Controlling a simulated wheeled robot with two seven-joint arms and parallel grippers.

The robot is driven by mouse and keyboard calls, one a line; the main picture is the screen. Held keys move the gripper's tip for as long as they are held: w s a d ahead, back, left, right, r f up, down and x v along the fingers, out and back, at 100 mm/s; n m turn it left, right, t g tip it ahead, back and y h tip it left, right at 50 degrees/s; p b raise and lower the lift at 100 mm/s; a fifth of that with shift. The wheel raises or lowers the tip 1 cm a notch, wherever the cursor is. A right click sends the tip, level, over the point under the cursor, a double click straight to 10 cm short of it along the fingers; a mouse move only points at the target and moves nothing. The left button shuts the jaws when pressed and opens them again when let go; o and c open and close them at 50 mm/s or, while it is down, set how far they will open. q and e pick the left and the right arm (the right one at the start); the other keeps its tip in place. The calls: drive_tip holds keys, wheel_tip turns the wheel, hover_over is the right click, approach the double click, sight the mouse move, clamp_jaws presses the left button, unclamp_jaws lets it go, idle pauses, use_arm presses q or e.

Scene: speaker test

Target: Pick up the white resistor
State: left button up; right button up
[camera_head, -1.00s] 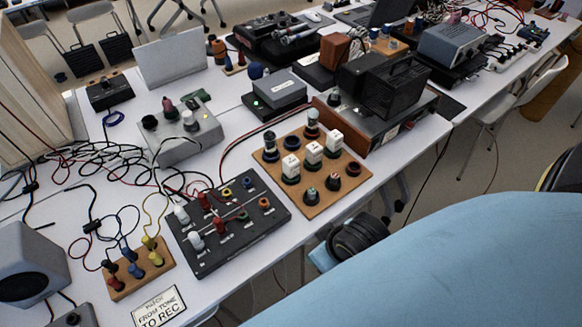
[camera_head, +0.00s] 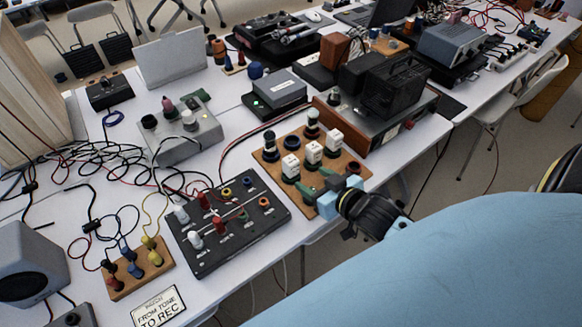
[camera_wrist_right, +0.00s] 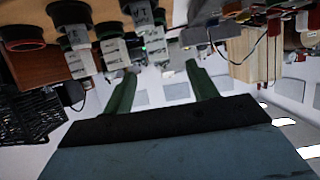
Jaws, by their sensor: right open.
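Three white block-shaped parts (camera_head: 313,153) stand in a row on a wooden board (camera_head: 267,164), each on a dark socket. The pictures do not show which is the white resistor. My right gripper (camera_head: 315,183) is open at the board's front edge, in front of the white blocks. Its two green fingers point toward the board and hold nothing. In the right wrist view, the gripper (camera_wrist_right: 160,72) also shows open. White blocks (camera_wrist_right: 113,54) hang upside down at the upper left there. My left gripper is not in view.
A black patch panel (camera_head: 228,223) with coloured plugs lies left of the board. A black amplifier-like box (camera_head: 395,85) stands behind it at right. Loose cables (camera_head: 85,160) cover the table's left side. A sign (camera_head: 159,306) lies at the front.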

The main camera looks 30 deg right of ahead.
sight(295, 167)
drive_tip(key=b+x, duration=0.1)
drive_tip(key=x, duration=0.5)
drive_tip(key=shift+w+f, duration=0.15)
drive_tip(key=shift+w, duration=0.15)
drive_tip(key=x, duration=0.2)
drive_tip(key=b+x, duration=0.1)
drive_tip(key=x, duration=0.2)
drive_tip(key=shift+d, duration=0.25)
drive_tip(key=shift+c, duration=0.9)
drive_tip(key=c, duration=0.9)
